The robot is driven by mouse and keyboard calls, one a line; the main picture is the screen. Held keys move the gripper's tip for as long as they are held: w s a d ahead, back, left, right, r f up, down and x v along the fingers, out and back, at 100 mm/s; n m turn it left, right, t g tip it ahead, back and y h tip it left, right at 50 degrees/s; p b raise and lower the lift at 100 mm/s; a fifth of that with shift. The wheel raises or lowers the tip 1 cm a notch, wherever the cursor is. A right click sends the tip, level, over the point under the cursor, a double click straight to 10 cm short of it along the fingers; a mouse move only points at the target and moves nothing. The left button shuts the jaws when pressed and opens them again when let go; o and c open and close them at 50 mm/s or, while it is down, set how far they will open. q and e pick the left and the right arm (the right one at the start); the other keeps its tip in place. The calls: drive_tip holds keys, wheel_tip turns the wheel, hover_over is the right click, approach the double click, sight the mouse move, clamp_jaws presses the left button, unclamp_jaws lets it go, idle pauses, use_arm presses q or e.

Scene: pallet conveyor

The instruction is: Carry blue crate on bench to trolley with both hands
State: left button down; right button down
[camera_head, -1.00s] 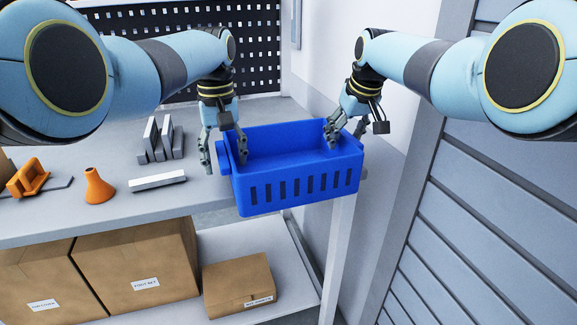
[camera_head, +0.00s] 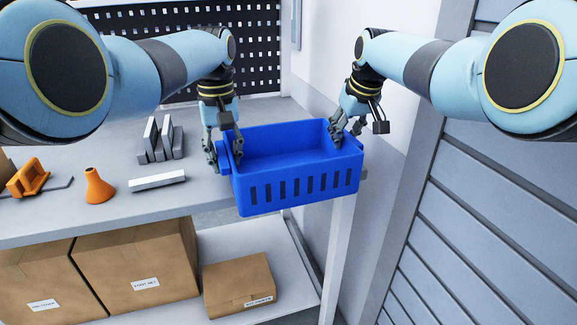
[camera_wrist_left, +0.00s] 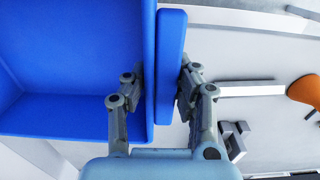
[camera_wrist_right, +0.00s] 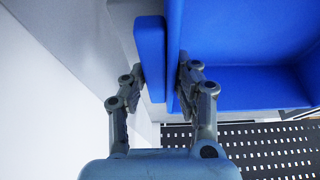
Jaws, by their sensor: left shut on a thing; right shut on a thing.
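The blue crate (camera_head: 295,188) is empty and stands at the right end of the bench (camera_head: 110,215), its front overhanging the bench edge. My left gripper (camera_head: 224,158) is shut on the crate's left side, one finger inside and one outside the handle ledge, as the left wrist view (camera_wrist_left: 155,95) shows. My right gripper (camera_head: 347,138) is shut on the crate's right side in the same way, seen in the right wrist view (camera_wrist_right: 160,92). The crate looks level. The trolley is not seen in any view.
An orange cone-like part (camera_head: 98,187), a grey bar (camera_head: 157,181), an upright grey holder (camera_head: 160,140) and an orange bracket (camera_head: 28,177) lie left of the crate. Cardboard boxes (camera_head: 140,265) sit on the shelf below. A wall and a slatted shutter (camera_head: 480,220) stand at right.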

use_arm(q)
drive_tip(key=shift+a+r, duration=0.1)
use_arm(e)
drive_tip(key=shift+d+r, duration=0.1)
